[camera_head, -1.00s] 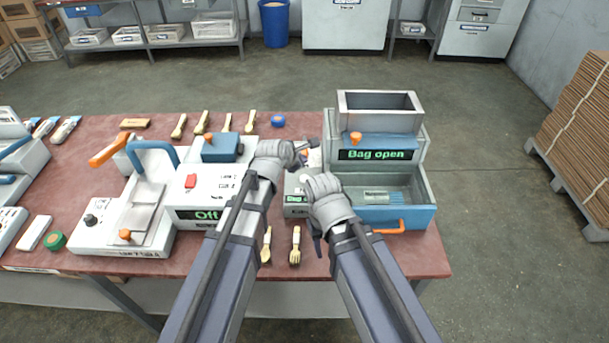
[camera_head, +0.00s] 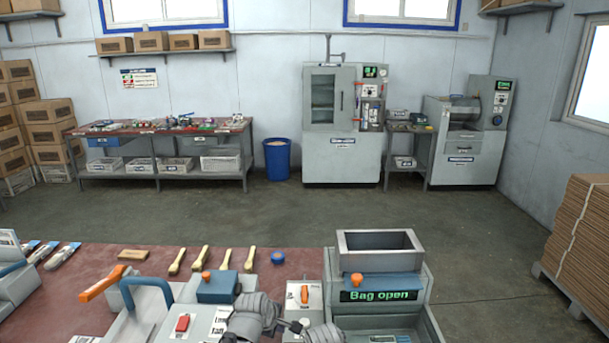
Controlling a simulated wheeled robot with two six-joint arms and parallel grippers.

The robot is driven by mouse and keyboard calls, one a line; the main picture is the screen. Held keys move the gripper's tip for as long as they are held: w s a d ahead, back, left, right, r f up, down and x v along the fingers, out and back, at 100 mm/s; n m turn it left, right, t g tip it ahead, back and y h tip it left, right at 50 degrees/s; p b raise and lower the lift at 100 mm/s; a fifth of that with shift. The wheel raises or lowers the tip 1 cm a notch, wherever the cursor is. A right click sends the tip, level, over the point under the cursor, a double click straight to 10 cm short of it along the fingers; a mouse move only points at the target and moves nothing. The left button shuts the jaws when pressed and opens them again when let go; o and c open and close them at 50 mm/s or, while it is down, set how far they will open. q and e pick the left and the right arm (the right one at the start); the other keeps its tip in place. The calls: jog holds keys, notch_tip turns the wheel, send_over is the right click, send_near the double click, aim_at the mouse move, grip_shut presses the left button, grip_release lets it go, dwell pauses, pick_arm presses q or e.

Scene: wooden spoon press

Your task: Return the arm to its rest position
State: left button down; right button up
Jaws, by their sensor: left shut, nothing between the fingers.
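My left gripper (camera_head: 298,326) shows at the bottom edge of the head view, with its grey wrist; the rest of that arm is below the frame. It is shut and empty, in front of a small white device with an orange switch (camera_head: 304,293). I cannot tell whether it touches that device.
The red-topped table (camera_head: 95,262) fills the lower left. A grey bagging machine (camera_head: 380,240) reading "Bag open" stands right of my gripper. A press with an orange lever (camera_head: 103,284) and blue handle stands left. Several wooden spoons or forks (camera_head: 200,258) lie behind. Open floor lies beyond.

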pick_arm(q)
jog(key=s+a+f+m+g+y, duration=0.25)
jog(key=s+a+m+g, duration=0.25)
jog(key=s+a+m, duration=0.75)
jog(key=s+d+m+g+y, duration=0.1)
jog(key=s+d+m, duration=0.4)
jog(key=d, duration=0.8)
jog(key=shift+s+f+m, duration=0.3)
jog(key=shift+s+m, duration=0.05)
jog(key=shift+s, duration=0.85)
